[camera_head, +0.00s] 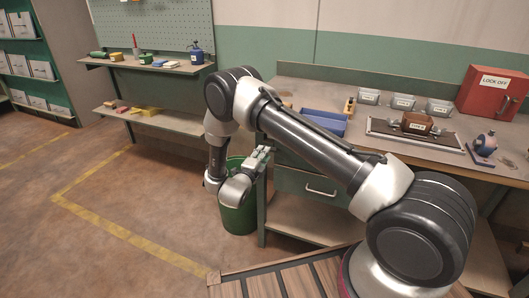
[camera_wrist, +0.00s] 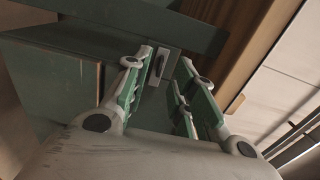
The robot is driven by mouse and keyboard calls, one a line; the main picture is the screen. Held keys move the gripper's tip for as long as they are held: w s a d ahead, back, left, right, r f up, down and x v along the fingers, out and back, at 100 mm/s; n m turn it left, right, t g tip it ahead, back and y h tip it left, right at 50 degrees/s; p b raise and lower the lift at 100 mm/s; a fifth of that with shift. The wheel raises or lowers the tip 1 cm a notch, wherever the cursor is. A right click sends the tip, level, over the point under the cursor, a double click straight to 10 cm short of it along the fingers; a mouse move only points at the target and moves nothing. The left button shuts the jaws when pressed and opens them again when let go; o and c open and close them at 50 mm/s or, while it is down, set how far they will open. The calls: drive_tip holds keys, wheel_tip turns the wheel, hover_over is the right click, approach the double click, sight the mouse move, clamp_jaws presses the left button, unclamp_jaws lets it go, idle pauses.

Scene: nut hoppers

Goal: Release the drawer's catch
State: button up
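The drawer (camera_head: 295,184) is a green front with a pale bar handle (camera_head: 322,190), under the workbench top in the head view. My gripper (camera_head: 262,156) is at the left end of the bench, beside the drawer's side and above a green bin. In the wrist view my gripper (camera_wrist: 167,80) has its two green-padded fingers apart, with nothing held between them. A small pale plate with a dark upright piece (camera_wrist: 159,66), which looks like the catch, shows on a green surface beyond the fingertips. It appears between the fingers, nearer the left one. I cannot tell whether the fingers touch it.
The green bin (camera_head: 238,215) stands on the floor under my gripper. The bench top (camera_head: 300,97) holds a blue tray (camera_head: 320,122), small labelled bins (camera_head: 403,102), a brown hopper (camera_head: 417,123) and a red lock-off box (camera_head: 492,92). Floor to the left is clear.

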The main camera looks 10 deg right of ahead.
drive_tip(key=shift+x, duration=1.45)
clamp_jaws()
drive_tip(key=shift+n, duration=0.3)
drive_tip(key=n, duration=1.7)
drive_tip(key=shift+n, duration=0.3)
